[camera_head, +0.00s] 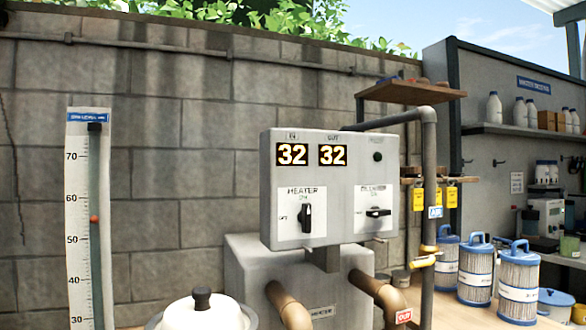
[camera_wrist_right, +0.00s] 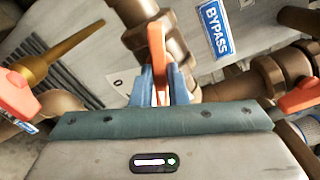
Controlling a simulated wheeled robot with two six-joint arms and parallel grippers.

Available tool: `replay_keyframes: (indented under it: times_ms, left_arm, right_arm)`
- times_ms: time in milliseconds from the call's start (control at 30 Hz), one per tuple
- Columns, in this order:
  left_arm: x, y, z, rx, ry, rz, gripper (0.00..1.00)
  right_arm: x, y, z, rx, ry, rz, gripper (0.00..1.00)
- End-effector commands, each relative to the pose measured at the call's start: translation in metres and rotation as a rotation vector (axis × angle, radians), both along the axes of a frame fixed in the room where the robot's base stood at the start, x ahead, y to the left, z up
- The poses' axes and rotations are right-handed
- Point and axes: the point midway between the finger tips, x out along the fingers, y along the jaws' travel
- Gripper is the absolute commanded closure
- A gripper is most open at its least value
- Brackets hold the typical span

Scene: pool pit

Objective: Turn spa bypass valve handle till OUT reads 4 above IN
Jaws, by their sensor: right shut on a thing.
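The control panel (camera_head: 325,190) in the head view has two lit displays. The IN display (camera_head: 292,154) reads 32 and the OUT display (camera_head: 332,155) reads 32. In the right wrist view an orange valve handle (camera_wrist_right: 157,45) stands on brown pipework beside a blue BYPASS label (camera_wrist_right: 216,32). My right gripper (camera_wrist_right: 161,85) is shut on this handle, with its blue fingers on either side of it. The handle's lower end is hidden between the fingers. My left gripper shows in neither view.
Two more orange handles flank my right gripper, one at left (camera_wrist_right: 18,95) and one at right (camera_wrist_right: 300,93). A brass-coloured part (camera_wrist_right: 60,55) and the BYPASS pipe fittings (camera_wrist_right: 245,82) are close by. A heater box (camera_head: 250,270) stands under the panel, with filter cartridges (camera_head: 476,270) at right.

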Motion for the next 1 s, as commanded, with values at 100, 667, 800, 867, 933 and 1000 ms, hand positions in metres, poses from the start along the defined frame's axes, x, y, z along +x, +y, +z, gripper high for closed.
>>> replay_keyframes:
  times_ms: [100, 667, 800, 867, 933, 1000]
  left_arm:
    - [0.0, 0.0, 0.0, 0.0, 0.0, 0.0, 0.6]
    - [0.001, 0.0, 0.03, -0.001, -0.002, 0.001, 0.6]
    - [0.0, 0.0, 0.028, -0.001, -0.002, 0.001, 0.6]
    - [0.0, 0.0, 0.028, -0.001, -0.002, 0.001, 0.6]
    - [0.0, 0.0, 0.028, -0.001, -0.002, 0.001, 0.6]
    - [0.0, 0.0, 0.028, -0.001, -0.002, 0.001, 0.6]
  right_arm:
    - [0.0, 0.0, 0.0, 0.0, 0.001, 0.0, 1.0]
    - [-0.001, 0.0, 0.001, 0.371, 0.137, 0.0, 1.0]
    - [-0.001, 0.0, -0.001, 0.385, 0.142, 0.0, 1.0]
    - [-0.001, 0.0, -0.001, 0.384, 0.142, 0.0, 1.0]
    - [-0.001, 0.0, -0.001, 0.383, 0.141, 0.0, 0.77]
    - [-0.001, 0.0, -0.001, 0.382, 0.141, 0.0, 0.63]
